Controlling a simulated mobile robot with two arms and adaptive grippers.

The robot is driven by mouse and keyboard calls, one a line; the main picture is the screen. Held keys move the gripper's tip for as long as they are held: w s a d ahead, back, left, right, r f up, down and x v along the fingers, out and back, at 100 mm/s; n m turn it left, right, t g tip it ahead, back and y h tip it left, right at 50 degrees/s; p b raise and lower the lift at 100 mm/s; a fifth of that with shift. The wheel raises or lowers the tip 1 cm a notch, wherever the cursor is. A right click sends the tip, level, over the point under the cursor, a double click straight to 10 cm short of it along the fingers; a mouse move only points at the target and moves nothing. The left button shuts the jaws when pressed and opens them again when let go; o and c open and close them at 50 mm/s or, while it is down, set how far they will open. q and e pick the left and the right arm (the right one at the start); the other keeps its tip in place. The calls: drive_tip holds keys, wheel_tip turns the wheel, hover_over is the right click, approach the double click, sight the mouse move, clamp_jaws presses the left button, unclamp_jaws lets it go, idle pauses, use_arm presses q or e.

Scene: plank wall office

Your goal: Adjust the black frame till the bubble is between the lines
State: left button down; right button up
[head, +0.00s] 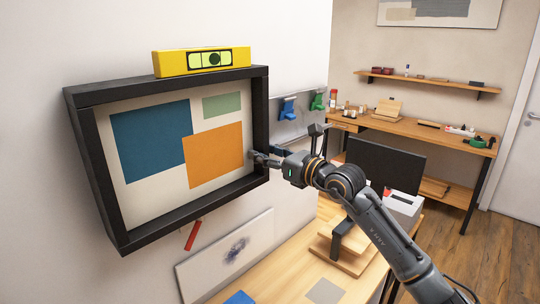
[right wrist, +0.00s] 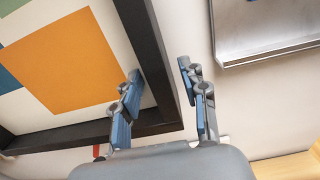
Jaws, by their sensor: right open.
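The black frame (head: 259,120) hangs on the white wall, around a picture with blue, orange and green blocks. A yellow spirit level (head: 172,62) lies on its top edge. Its round, dark-looking bubble (head: 214,59) sits slightly right of the vial's middle; the lines are too small to place it exactly. My right gripper (head: 264,155) is at the frame's right side. In the right wrist view my open gripper (right wrist: 160,70) has one finger on each side of the frame's right bar (right wrist: 152,60). Whether either finger touches it, I cannot tell. My left gripper is not in view.
A red object (head: 193,236) shows under the frame. A metal board (right wrist: 262,32) with blue and green clips is right of the frame.

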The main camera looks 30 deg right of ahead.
drive_tip(key=v, duration=1.2)
idle(0.3)
